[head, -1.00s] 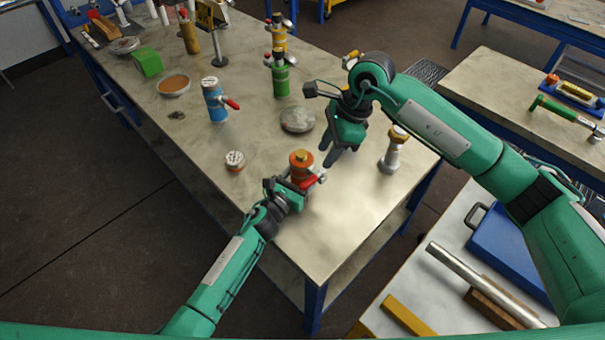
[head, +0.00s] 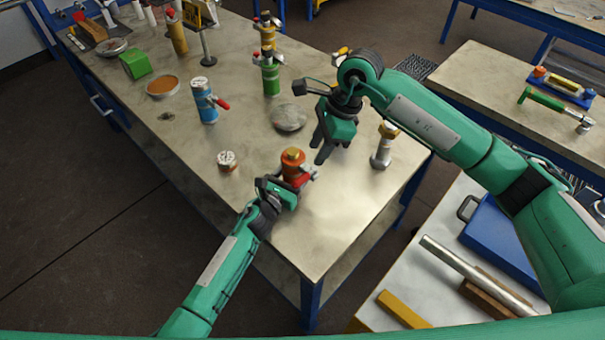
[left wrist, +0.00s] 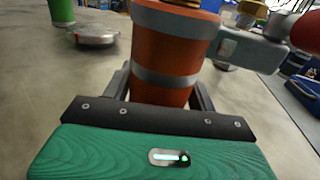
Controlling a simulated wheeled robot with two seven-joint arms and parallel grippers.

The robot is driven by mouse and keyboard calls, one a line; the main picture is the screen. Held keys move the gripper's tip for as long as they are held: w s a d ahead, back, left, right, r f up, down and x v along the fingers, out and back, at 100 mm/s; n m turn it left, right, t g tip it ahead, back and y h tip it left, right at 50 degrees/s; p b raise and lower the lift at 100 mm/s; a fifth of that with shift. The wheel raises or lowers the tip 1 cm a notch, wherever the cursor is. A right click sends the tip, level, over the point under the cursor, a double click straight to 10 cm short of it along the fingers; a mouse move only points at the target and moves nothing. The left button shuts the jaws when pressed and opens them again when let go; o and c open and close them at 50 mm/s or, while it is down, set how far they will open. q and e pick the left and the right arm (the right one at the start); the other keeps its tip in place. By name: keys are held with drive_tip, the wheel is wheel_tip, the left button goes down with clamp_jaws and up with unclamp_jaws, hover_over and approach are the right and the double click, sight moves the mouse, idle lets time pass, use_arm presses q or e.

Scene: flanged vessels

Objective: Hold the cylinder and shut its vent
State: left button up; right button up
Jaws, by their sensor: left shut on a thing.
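The orange cylinder (head: 291,158) with a brass top stands near the front end of the bench. In the left wrist view, its orange body (left wrist: 165,50) has grey bands and a grey side fitting (left wrist: 245,48). A red lever (head: 304,179) shows at its right side; part of a red piece (left wrist: 306,32) is at the right edge of the wrist view. My left gripper (head: 287,180) is shut on the cylinder's body, with a finger on each side. My right gripper (head: 320,151) is above and right of the cylinder, apart from it, and looks open and empty.
A blue cylinder with a red lever (head: 205,104), a green cylinder (head: 270,80) and a grey disc (head: 289,117) stand behind. A small round tin (head: 228,162) is to the left. A metal fitting with a brass top (head: 382,150) stands right of my right gripper. The front corner is bare.

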sight(305, 178)
drive_tip(key=shift+c, duration=0.5)
drive_tip(key=shift+a, duration=0.1)
drive_tip(key=c, duration=0.3)
drive_tip(key=shift+w+a, duration=0.1)
drive_tip(key=shift+a, duration=0.15)
drive_tip(key=c, duration=0.4)
drive_tip(key=w+a+m+g+h, duration=0.1)
drive_tip(key=w+a+m+h, duration=0.1)
drive_tip(key=a+m, duration=0.2)
drive_tip(key=shift+w+a+f+g+h, duration=0.15)
drive_tip(key=shift+w+a+g+h, duration=0.2)
drive_tip(key=shift+a, duration=0.9)
drive_tip(key=w+a+r+m+h, duration=0.3)
drive_tip(key=a+m, duration=0.1)
drive_tip(key=m, duration=0.3)
drive_tip(key=d+x, duration=0.1)
drive_tip(key=x, duration=0.6)
drive_tip(key=s+d+x, duration=0.1)
drive_tip(key=x, duration=0.3)
drive_tip(key=shift+s+d, duration=0.1)
drive_tip(key=shift+d, duration=0.25)
drive_tip(key=shift+s+d+f+h, duration=0.1)
drive_tip(key=shift+s+d+h, duration=0.15)
drive_tip(key=shift+s+d, duration=0.2)
